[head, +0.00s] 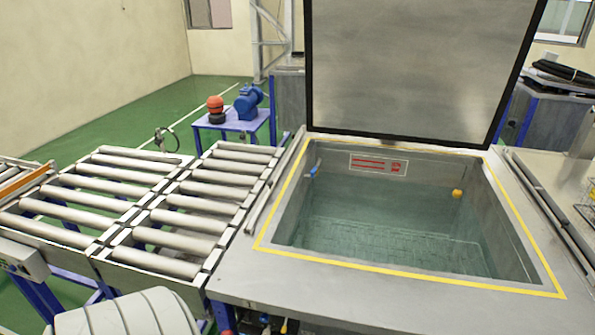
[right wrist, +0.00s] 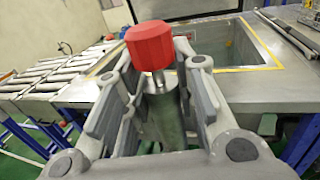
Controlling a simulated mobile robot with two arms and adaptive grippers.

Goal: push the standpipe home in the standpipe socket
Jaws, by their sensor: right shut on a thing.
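In the right wrist view, my right gripper (right wrist: 158,78) is shut on a grey metal pipe with a many-sided red cap, which looks like the standpipe (right wrist: 165,112). The pipe sits between the finger pads, and the red cap stands out past the fingertips. The pipe's far end is hidden, so I cannot tell whether it is seated in anything. I cannot make out the standpipe socket in either view. The open tank (head: 270,235) holds clear greenish water in the head view. Neither gripper shows in the head view.
A large lid (head: 415,65) stands raised at the tank's back edge. A roller conveyor (head: 170,205) adjoins the tank on the left. An orange ball (head: 457,194) and a blue fitting (head: 314,168) are at the tank walls. A blue motor (head: 248,102) is on a stand behind.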

